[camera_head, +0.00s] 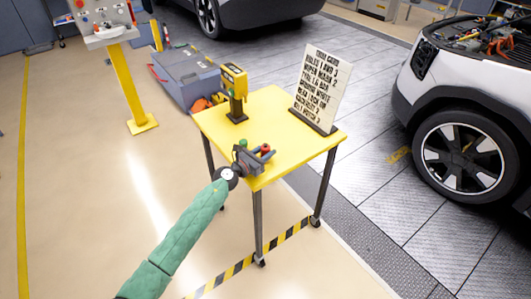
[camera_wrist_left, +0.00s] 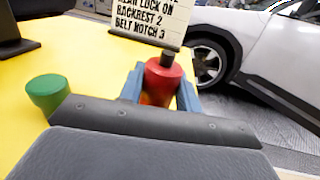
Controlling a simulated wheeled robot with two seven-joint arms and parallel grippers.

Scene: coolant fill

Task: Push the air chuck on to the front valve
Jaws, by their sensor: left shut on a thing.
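My left gripper (camera_head: 267,154) is over the near corner of the yellow table (camera_head: 270,110). In the left wrist view its blue fingers (camera_wrist_left: 160,94) are shut on a red cylindrical piece with a dark top (camera_wrist_left: 162,82). I cannot tell whether this piece is the air chuck. The front wheel (camera_head: 462,152) of the white car is at the right, well apart from the gripper; it also shows in the left wrist view (camera_wrist_left: 207,62). The valve is too small to make out. My right gripper is not in view.
A green cap-like piece (camera_wrist_left: 47,92) is left of the gripper. A yellow device (camera_head: 233,82) on a dark stand and an upright lettered board (camera_head: 321,85) stand on the table. A grey bin (camera_head: 190,75) is behind. Grey tiled floor (camera_head: 385,215) lies between table and car.

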